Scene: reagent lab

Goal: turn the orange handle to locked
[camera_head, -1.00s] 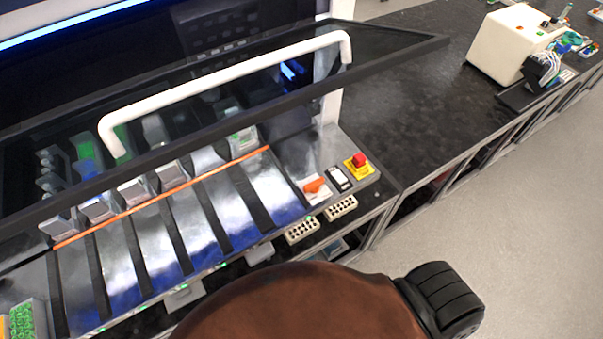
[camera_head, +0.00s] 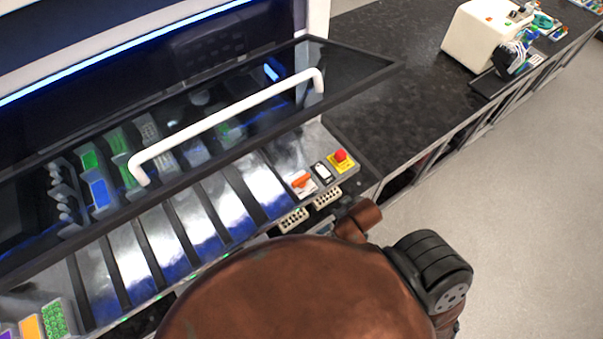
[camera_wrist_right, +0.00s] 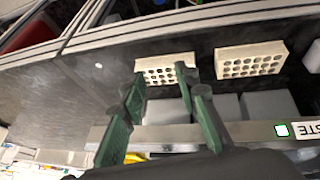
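The orange handle (camera_head: 301,180) sits on a small white plate on the front panel of the glass-fronted machine, at its right end. It slants slightly up to the right in the head view; its lock markings are too small to read. My right gripper (camera_wrist_right: 162,84) shows in the right wrist view with its green fingers apart and nothing between them. Its fingers are in front of a white rack with holes. The handle does not show in that view. In the head view my copper arm hides most of this gripper, below the panel. My left gripper is not in view.
A white switch (camera_head: 322,171) and a red button (camera_head: 341,157) on a yellow plate sit right of the handle. White hole racks (camera_head: 327,196) lie just below the panel. A tilted glass cover with a white bar (camera_head: 225,118) hangs above.

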